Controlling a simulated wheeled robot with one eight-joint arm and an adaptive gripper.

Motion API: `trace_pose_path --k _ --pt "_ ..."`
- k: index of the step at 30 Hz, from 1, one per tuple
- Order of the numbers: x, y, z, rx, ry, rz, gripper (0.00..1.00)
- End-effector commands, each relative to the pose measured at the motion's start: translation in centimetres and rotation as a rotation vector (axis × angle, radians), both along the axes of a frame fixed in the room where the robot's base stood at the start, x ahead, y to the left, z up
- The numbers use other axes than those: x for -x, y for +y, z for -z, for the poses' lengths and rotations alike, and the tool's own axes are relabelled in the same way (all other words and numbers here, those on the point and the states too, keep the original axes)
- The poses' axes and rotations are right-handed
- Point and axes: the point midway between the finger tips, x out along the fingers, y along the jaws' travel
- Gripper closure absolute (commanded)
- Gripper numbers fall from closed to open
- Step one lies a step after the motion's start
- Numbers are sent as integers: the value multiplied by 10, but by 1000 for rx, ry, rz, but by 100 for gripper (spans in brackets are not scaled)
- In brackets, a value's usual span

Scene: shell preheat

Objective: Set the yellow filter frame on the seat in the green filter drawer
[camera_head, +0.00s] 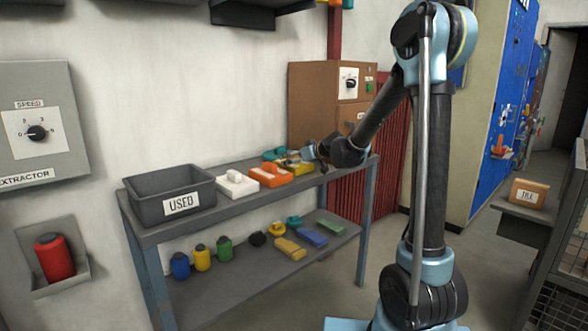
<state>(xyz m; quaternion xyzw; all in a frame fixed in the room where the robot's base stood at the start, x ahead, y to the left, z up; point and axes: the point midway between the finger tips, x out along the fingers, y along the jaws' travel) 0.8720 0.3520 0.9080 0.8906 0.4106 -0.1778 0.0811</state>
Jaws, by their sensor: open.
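My arm reaches over the top shelf of the grey rack, and my gripper (309,153) is low at its right end. The gripper is small here, and the gap between its fingers is hard to make out. A yellow piece (298,167) lies right beside or under the gripper. I cannot tell whether it is the filter frame or whether they touch. A teal-green piece (272,155) sits just behind and left of it, partly hidden. A flat green piece (330,228) lies on the lower shelf. I cannot tell which green thing is the filter drawer, and no seat is discernible.
A grey bin marked USED (145,201), a white block (237,184) and an orange block (271,175) stand left of the gripper on the top shelf. Bottles and coloured pieces (290,249) fill the lower shelf. A brown cabinet (312,110) stands behind.

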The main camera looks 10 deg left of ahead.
Motion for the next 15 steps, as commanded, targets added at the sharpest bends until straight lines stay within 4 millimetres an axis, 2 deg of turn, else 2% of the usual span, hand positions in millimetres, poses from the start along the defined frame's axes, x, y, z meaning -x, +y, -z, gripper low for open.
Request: trace_pose_path --k 5,15 --pt "-6 7 3 1 -1 -2 0" --pt "-30 34 15 1 -1 -1 0"
